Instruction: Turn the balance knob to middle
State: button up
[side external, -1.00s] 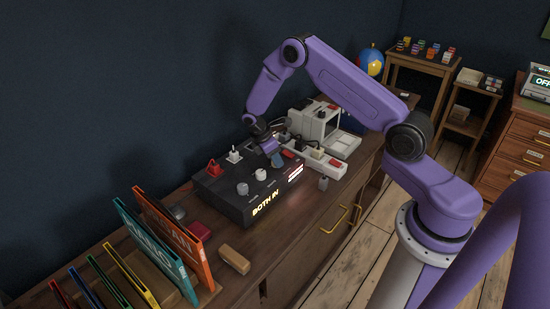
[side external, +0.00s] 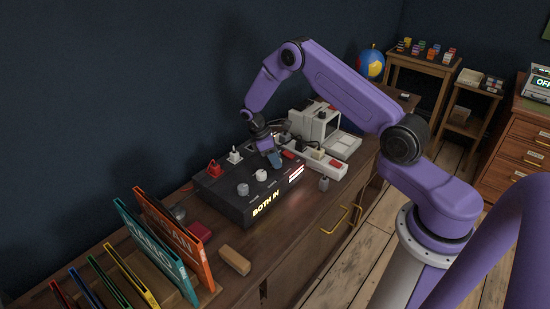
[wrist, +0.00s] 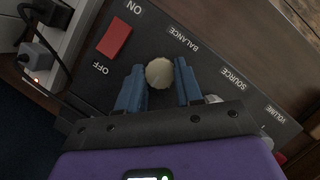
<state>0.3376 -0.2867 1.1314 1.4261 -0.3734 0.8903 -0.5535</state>
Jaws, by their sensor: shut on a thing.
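The balance knob (wrist: 159,73) is a round cream knob beside the BALANCE label on the dark control box (side external: 235,205). My gripper (wrist: 160,76) has one blue finger on each side of it and is shut on it. In the side view my gripper (side external: 276,163) points down at the box's far end and hides the balance knob. The pointer direction of the knob is not clear. The lit display (side external: 266,204) on the box front reads BOTH IN, with a red lit readout (side external: 296,172) to its right.
Two pale knobs (side external: 242,189) (side external: 260,174) stand on the box beside my gripper. A red ON/OFF switch (wrist: 114,37) is close by. A white power strip (side external: 325,166) lies beyond the box. Upright books (side external: 155,250) and a wooden block (side external: 235,260) are at the near left.

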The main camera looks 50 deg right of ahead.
jog(key=o, duration=1)
jog(key=shift+o, duration=0.2)
jog(key=v, duration=1.7)
jog(key=shift+r, duration=0.25)
jog(key=shift+a, duration=0.1)
